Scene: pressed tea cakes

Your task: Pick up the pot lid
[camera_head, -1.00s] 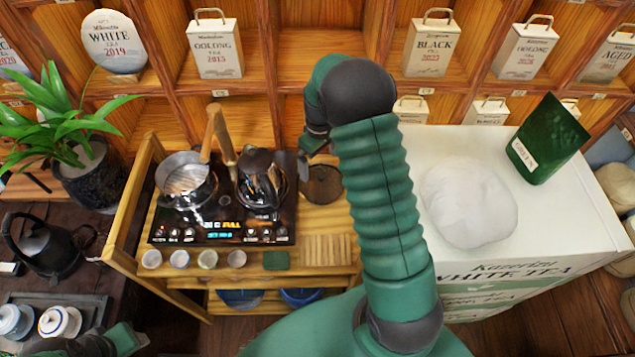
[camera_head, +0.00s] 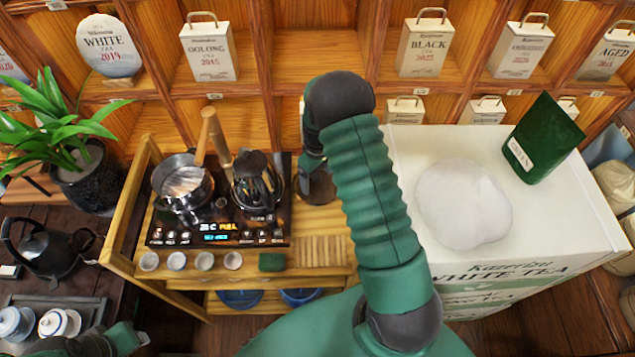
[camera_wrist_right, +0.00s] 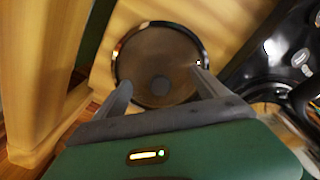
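The pot lid is a round, dark see-through disc with a metal rim and a small dark knob. In the right wrist view the pot lid (camera_wrist_right: 160,60) lies on the light wooden cart top, between and beyond my finger tips. My right gripper (camera_wrist_right: 161,82) is open, with one finger on each side of the knob; no contact shows. In the head view the lid (camera_head: 320,190) is partly hidden by my right gripper (camera_head: 310,168), which is above it. My left gripper (camera_head: 128,338) shows only partly at the lower left; its fingers are unclear.
A black stove (camera_head: 218,232) bears a metal pot (camera_head: 180,186) with a wooden handle and a glass kettle (camera_head: 256,192), left of the lid. Small cups (camera_head: 205,261) line the cart front. A white box counter (camera_head: 415,150) stands to the right. Shelves rise behind.

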